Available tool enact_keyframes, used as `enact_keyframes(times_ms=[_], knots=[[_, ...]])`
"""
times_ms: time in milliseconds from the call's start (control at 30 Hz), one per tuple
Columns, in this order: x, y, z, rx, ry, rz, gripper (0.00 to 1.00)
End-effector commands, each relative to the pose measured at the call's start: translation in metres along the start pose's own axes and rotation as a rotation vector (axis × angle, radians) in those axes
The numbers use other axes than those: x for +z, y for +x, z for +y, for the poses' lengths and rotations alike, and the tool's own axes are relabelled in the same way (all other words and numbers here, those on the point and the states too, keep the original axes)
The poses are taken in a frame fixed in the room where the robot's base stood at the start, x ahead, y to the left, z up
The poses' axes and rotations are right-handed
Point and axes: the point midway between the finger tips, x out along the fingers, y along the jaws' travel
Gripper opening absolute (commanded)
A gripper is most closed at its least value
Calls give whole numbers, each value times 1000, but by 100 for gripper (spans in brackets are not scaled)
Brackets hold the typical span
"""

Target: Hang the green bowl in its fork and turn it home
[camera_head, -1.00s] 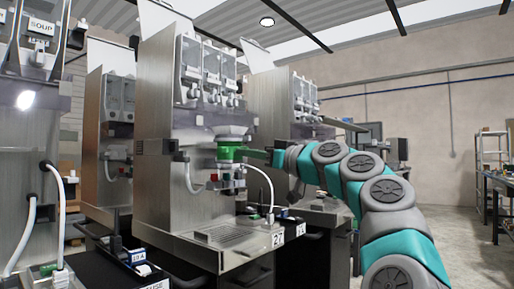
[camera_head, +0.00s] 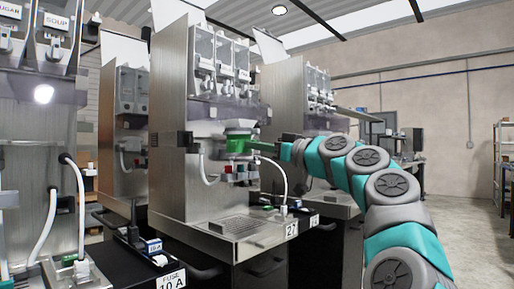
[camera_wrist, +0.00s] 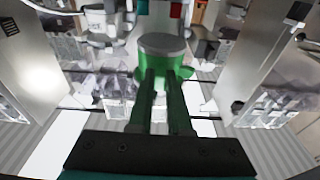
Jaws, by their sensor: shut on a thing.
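The green bowl (camera_head: 238,146) is at the front of the middle dispenser, just under a pale round collar, with its handle pointing right. My gripper (camera_head: 267,147) is shut on the handle from the right. In the wrist view the green bowl (camera_wrist: 175,92) lies straight ahead, beyond my two dark fingers (camera_wrist: 160,98). A grey round disc sits at its far end. The fork is hidden by the bowl and collar, so I cannot tell how the bowl sits in it.
A drip tray (camera_head: 234,228) lies below the bowl on the middle machine. A white hose (camera_head: 280,172) curves down just right of and below the handle. Other dispensers stand to the left and behind. Open floor is at right.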

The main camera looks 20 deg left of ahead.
Motion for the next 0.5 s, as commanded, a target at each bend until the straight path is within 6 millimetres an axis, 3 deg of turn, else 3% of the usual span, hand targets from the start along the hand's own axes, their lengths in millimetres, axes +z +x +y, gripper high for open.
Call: enact_keyframes(times_ms=[500], knots=[[0,4,0,0,-1,-1,0]])
